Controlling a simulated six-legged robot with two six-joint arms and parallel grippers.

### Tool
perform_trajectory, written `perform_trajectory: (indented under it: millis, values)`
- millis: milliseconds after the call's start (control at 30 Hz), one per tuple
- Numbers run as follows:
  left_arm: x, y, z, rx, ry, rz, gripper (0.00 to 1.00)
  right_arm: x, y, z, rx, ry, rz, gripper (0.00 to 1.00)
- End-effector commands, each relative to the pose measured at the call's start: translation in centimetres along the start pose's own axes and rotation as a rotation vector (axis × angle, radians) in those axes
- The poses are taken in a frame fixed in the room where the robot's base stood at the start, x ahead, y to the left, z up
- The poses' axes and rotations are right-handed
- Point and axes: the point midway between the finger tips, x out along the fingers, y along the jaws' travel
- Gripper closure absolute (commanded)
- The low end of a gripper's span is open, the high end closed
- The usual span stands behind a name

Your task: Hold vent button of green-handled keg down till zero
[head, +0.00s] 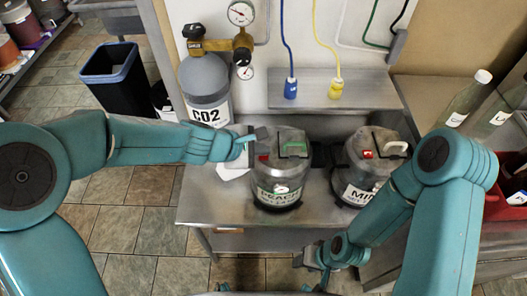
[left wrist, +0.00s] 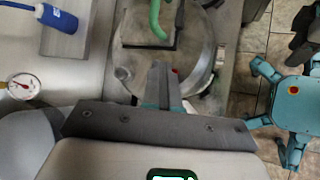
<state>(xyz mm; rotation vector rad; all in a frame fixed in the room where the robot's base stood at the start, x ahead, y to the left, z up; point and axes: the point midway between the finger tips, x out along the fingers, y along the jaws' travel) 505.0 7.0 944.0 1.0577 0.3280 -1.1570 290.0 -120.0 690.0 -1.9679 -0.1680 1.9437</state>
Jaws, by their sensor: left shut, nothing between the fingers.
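The green-handled keg (head: 282,176) stands on the steel bench with a green label, and its green handle (head: 295,148) is on the lid. A red button (head: 264,157) sits on the left of its lid. My left gripper (head: 262,135) is above the lid's left side, shut and empty. In the left wrist view its fingers (left wrist: 160,84) are over the keg's lid, and the red button (left wrist: 175,71) shows just beside the fingertips. I cannot tell whether they touch it. My right gripper (head: 312,258) is low in front of the bench, and its opening is unclear.
A second keg (head: 368,165) with a white handle and red button stands close to the right. A grey CO2 cylinder (head: 207,88) with gauges stands at the left. A bottle (head: 468,98) stands at the right.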

Motion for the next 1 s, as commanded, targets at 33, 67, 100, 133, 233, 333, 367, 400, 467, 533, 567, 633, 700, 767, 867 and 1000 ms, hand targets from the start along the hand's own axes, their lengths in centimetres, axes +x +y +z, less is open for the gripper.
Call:
perform_trajectory:
  millis: [33, 67, 100, 133, 233, 333, 367, 400, 467, 533, 567, 633, 700, 767, 867, 1000]
  values:
    - [0.1, -0.1, -0.1, -0.001, 0.001, -0.002, 1.00, 0.0, 0.0, 0.0, 0.000, 0.000, 0.000, 0.57]
    - [0.1, -0.1, -0.1, -0.001, 0.001, -0.002, 1.00, 0.0, 0.0, 0.0, 0.000, 0.000, 0.000, 0.57]
    - [0.1, -0.1, -0.1, -0.001, 0.001, -0.002, 1.00, 0.0, 0.0, 0.0, 0.000, 0.000, 0.000, 0.57]
    - [0.1, -0.1, -0.1, -0.001, 0.001, -0.002, 1.00, 0.0, 0.0, 0.0, 0.000, 0.000, 0.000, 0.57]
    - [0.1, -0.1, -0.1, -0.001, 0.001, -0.002, 1.00, 0.0, 0.0, 0.0, 0.000, 0.000, 0.000, 0.57]
    - [0.1, -0.1, -0.1, -0.001, 0.001, -0.002, 1.00, 0.0, 0.0, 0.0, 0.000, 0.000, 0.000, 0.57]
    - [0.1, -0.1, -0.1, -0.001, 0.001, -0.002, 1.00, 0.0, 0.0, 0.0, 0.000, 0.000, 0.000, 0.57]
    - [0.1, -0.1, -0.1, -0.001, 0.001, -0.002, 1.00, 0.0, 0.0, 0.0, 0.000, 0.000, 0.000, 0.57]
    - [0.1, -0.1, -0.1, -0.001, 0.001, -0.002, 1.00, 0.0, 0.0, 0.0, 0.000, 0.000, 0.000, 0.57]
    - [0.1, -0.1, -0.1, -0.001, 0.001, -0.002, 1.00, 0.0, 0.0, 0.0, 0.000, 0.000, 0.000, 0.57]
    - [0.1, -0.1, -0.1, -0.001, 0.001, -0.002, 1.00, 0.0, 0.0, 0.0, 0.000, 0.000, 0.000, 0.57]
    - [0.1, -0.1, -0.1, -0.001, 0.001, -0.002, 1.00, 0.0, 0.0, 0.0, 0.000, 0.000, 0.000, 0.57]
    - [0.0, -0.1, 0.0, -0.001, 0.001, -0.002, 1.00, -0.1, 0.0, 0.0, 0.000, 0.000, 0.000, 0.57]
    - [-0.1, 0.0, 0.1, 0.000, 0.001, -0.002, 1.00, -0.2, -0.1, 0.0, 0.000, 0.000, 0.000, 0.57]
    - [-0.5, 0.3, 0.3, 0.000, 0.001, -0.002, 1.00, -0.7, -0.2, 0.0, 0.000, 0.000, 0.000, 0.57]
    - [-1.1, 0.8, 0.8, 0.001, 0.001, -0.002, 1.00, -1.5, -0.5, 0.0, 0.000, 0.000, 0.000, 0.57]
